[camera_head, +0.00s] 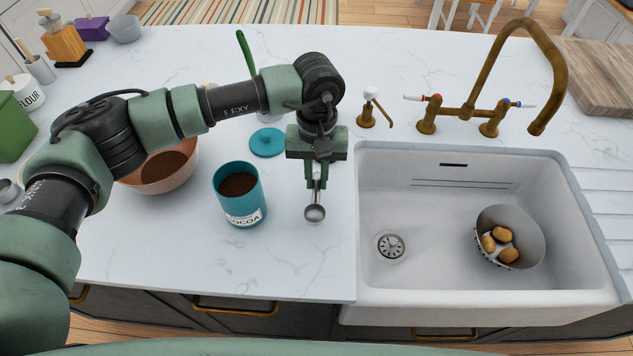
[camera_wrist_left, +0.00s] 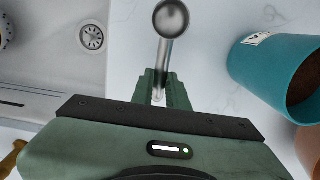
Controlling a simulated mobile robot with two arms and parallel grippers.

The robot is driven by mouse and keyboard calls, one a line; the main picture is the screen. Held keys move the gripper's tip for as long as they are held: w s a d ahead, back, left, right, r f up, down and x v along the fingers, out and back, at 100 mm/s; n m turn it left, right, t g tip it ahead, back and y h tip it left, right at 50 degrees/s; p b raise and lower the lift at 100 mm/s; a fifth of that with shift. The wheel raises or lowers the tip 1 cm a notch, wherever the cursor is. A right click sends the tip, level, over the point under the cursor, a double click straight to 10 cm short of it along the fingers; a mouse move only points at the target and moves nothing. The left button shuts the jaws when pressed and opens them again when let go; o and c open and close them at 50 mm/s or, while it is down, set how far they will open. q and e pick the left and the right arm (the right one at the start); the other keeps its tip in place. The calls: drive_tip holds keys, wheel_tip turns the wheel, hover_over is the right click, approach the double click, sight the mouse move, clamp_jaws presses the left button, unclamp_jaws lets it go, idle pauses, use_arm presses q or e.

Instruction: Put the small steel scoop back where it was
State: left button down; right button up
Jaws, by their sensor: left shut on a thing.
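My left gripper (camera_head: 316,180) is shut on the handle of the small steel scoop (camera_head: 315,213). The scoop's round bowl hangs out beyond the fingertips, over the white counter between the cocoa canister and the sink. In the left wrist view the scoop (camera_wrist_left: 171,18) points away from the gripper (camera_wrist_left: 162,88). The teal cocoa canister (camera_head: 240,206) stands open to the left of the scoop, with brown powder inside. It also shows at the right of the left wrist view (camera_wrist_left: 262,72). Its teal lid (camera_head: 267,142) lies on the counter behind. My right gripper is not in view.
A pink bowl (camera_head: 164,170) with brown powder stands left of the canister, partly behind my left arm. The white sink (camera_head: 440,310) is on the right, holding a colander (camera_head: 528,235) with several potatoes. A brass faucet (camera_head: 484,80) stands behind it. The front counter is clear.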

sight(317, 181)
use_arm(q)
wheel_tip(317, 181, down, 3)
drive_tip(key=shift+r+p, duration=0.2)
drive_tip(key=shift+p, duration=0.25)
drive_tip(key=shift+f, duration=0.35)
drive_tip(key=shift+f, duration=0.1)
drive_tip(key=shift+f+b, duration=0.1)
drive_tip(key=shift+b, duration=0.2)
drive_tip(key=c, duration=1.4)
unclamp_jaws()
